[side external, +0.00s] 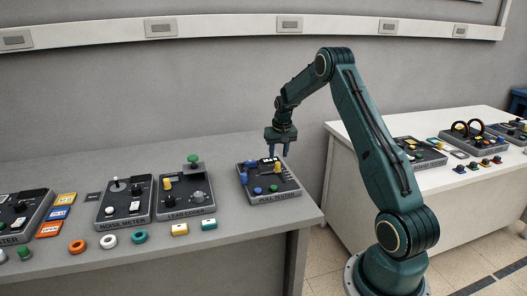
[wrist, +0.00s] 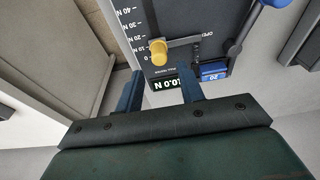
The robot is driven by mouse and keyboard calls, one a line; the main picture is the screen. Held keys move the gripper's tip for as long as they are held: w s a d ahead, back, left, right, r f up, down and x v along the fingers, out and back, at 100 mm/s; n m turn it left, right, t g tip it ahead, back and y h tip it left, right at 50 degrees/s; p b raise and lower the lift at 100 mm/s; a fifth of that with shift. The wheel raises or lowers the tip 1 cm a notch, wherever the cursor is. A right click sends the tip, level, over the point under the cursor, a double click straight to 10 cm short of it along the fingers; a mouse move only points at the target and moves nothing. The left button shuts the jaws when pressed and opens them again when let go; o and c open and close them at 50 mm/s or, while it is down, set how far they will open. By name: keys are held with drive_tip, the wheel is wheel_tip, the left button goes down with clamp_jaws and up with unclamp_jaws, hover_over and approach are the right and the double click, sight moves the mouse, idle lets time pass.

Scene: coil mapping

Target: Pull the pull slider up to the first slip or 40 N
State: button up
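The pull tester (side external: 275,195) is a dark grey panel near the right end of the left bench. In the wrist view, a yellow knob (wrist: 158,50) stands beside a scale marked up to 40 N, near the 10 N mark. It looks like the pull slider. My gripper (side external: 279,153) hangs just above the panel's far side. In the wrist view, its two blue fingers (wrist: 160,90) are apart with no object seen between them, and the knob lies beyond their tips.
A blue tile (wrist: 213,70) marked 20 and a blue knob (wrist: 274,3) are on the same panel. The lead and noise meter panels and several coloured rings and blocks are to the left. A second white bench (side external: 350,143) with more panels is on the right, across a gap.

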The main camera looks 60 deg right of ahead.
sight(278, 164)
drive_tip(key=shift+r, duration=1.4)
drive_tip(key=shift+a+r, duration=0.2)
drive_tip(key=shift+r, duration=0.05)
drive_tip(key=s+a+r+n+t, duration=0.1)
drive_tip(key=s+a+r+n, duration=0.15)
drive_tip(key=a+r, duration=0.8)
drive_tip(key=s+a+r+n+t, duration=0.1)
drive_tip(key=s+a+r+n, duration=0.15)
drive_tip(key=a+r, duration=0.8)
drive_tip(key=s+a+f+n+t, duration=0.1)
drive_tip(key=s+a+n, duration=0.1)
drive_tip(key=s+a, duration=0.7)
drive_tip(key=s+a+f+n+t+y, duration=0.1)
drive_tip(key=s+a+n, duration=0.1)
drive_tip(key=s+a, duration=0.7)
drive_tip(key=s, duration=0.2)
drive_tip(key=shift+s+f+y, duration=0.25)
drive_tip(key=shift+s+y, duration=0.05)
